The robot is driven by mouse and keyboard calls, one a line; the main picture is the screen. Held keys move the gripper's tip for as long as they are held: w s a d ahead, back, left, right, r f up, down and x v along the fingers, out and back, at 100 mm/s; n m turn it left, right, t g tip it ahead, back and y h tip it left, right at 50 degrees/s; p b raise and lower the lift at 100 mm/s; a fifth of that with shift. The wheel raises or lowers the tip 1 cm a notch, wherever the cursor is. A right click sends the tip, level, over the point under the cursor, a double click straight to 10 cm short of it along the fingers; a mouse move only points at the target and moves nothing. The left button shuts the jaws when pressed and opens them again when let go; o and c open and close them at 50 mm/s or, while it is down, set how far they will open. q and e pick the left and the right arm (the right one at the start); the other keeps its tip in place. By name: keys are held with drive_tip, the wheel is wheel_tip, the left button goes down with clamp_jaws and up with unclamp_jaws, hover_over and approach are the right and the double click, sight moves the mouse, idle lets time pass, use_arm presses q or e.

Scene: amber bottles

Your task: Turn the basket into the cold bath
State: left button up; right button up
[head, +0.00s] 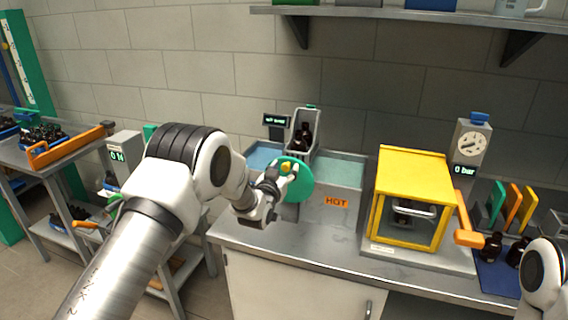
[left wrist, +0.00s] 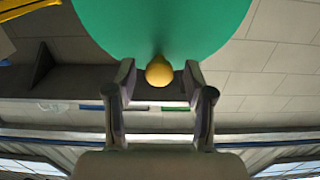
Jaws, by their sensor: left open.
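The basket (head: 292,140) is a narrow grey holder with dark amber bottles (head: 303,136) in it. It stands up over the divide between a blue bath (head: 262,157) on the left and a pale green bath (head: 345,170) on the right, marked HOT. A green disc (head: 302,182) with a yellow knob (head: 285,167) is in front of the baths. My left gripper (head: 272,180) is at the disc. In the left wrist view, its open fingers are on either side of the yellow knob (left wrist: 159,71); contact is unclear. My right gripper is out of view.
A yellow-framed cabinet (head: 412,200) with an orange lever (head: 466,222) stands right of the baths, beside a pressure gauge (head: 471,150). Dark bottles (head: 491,246) stand farther right. Bare counter (head: 300,247) lies in front. A shelf (head: 400,12) hangs above.

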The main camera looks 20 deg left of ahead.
use_arm(q)
drive_tip(key=shift+w+d, duration=0.1)
drive_tip(key=shift+w, duration=0.05)
clamp_jaws()
idle(0.4)
drive_tip(key=shift+a+f+n+b, duration=0.2)
drive_tip(key=shift+a+n+b, duration=0.45)
drive_tip(key=shift+n+b, duration=0.6)
drive_tip(key=shift+a+f+n+b, duration=0.15)
drive_tip(key=shift+a+n+b, duration=0.65)
drive_tip(key=shift+b, duration=0.6)
drive_tip(key=a+f+n+b, duration=0.4)
drive_tip(key=f+n+b, duration=0.2)
drive_tip(key=n+b, duration=0.5)
drive_tip(key=shift+f+n, duration=0.4)
drive_tip(key=shift+n, duration=1.55)
drive_tip(key=shift+w+f+b, duration=0.1)
drive_tip(key=shift+w+b, duration=0.05)
drive_tip(key=shift+b, duration=0.2)
